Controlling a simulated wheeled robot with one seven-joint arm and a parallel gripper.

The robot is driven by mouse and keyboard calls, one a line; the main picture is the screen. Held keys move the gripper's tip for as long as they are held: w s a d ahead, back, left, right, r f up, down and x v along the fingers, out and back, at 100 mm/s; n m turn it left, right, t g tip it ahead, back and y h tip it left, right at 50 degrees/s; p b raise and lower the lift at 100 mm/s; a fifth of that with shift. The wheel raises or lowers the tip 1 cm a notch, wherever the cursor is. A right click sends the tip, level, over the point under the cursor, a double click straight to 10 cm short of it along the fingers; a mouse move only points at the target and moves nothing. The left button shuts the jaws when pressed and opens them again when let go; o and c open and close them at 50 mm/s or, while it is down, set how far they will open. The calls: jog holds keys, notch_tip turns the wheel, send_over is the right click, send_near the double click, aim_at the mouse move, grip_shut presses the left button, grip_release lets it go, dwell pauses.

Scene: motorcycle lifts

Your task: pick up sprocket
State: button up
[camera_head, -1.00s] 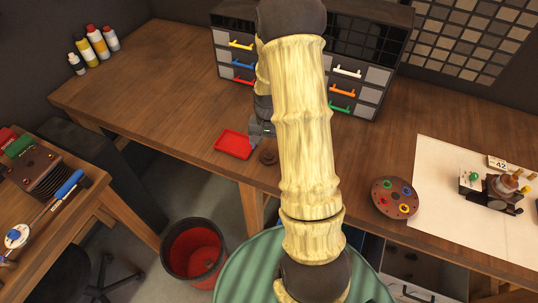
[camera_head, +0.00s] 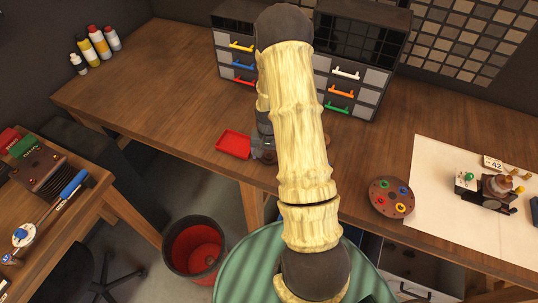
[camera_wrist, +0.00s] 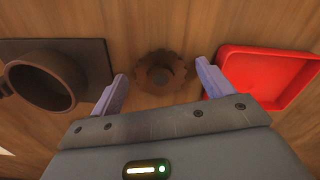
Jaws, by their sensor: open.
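The sprocket (camera_wrist: 160,73) is a dark brown toothed disc with a raised round hub, lying flat on the wooden bench in the wrist view. My gripper (camera_wrist: 160,88) is open and empty, its two purple-grey fingers apart, with the sprocket just beyond and between the fingertips in the picture. I cannot tell the exact height above the bench. In the head view my gripper (camera_head: 263,147) is seen just right of the red tray, mostly behind my arm. The sprocket is hidden there.
A red tray (camera_head: 233,144) lies right of the sprocket in the wrist view (camera_wrist: 262,98). A dark square plate with a round cup (camera_wrist: 98,62) lies left. A drawer cabinet (camera_head: 235,42) stands behind. A round brown palette (camera_head: 392,197) and white sheet (camera_head: 440,230) lie right.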

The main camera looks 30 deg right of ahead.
aim_at(269, 156)
dwell(0.5)
jog(key=c, duration=1.2)
jog(key=shift+w+r, duration=0.25)
jog(key=shift+r, duration=0.3)
notch_tip(269, 156, up, 9)
jog(key=b, duration=0.2)
jog(key=shift+s+b, duration=0.3)
jog(key=shift+b, duration=0.05)
